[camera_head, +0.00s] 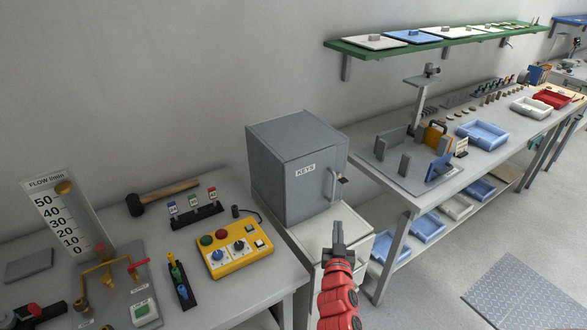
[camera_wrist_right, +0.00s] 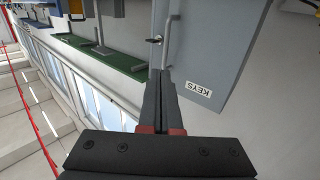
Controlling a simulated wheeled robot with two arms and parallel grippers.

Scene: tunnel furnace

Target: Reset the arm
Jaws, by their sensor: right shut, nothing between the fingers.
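My right gripper (camera_head: 338,232) is on a red arm that comes up from the bottom of the head view. Its fingers are together and empty, held in front of the grey key cabinet (camera_head: 275,180). In the right wrist view the shut fingers (camera_wrist_right: 164,78) point at the cabinet door (camera_wrist_right: 205,60), which carries a KEYS label and a bar handle. I cannot tell the exact gap between fingertips and handle. The cabinet door is closed, with a key or lock (camera_head: 343,180) beside the handle. My left gripper is not clearly in view.
A left bench holds a yellow button box (camera_head: 238,252), a mallet (camera_head: 160,198) and a flow gauge (camera_head: 68,222). A right bench carries a fixture plate (camera_head: 400,172) and blue trays (camera_head: 482,134). A green shelf (camera_head: 440,42) hangs above. Floor at the lower right is clear around a metal plate (camera_head: 525,295).

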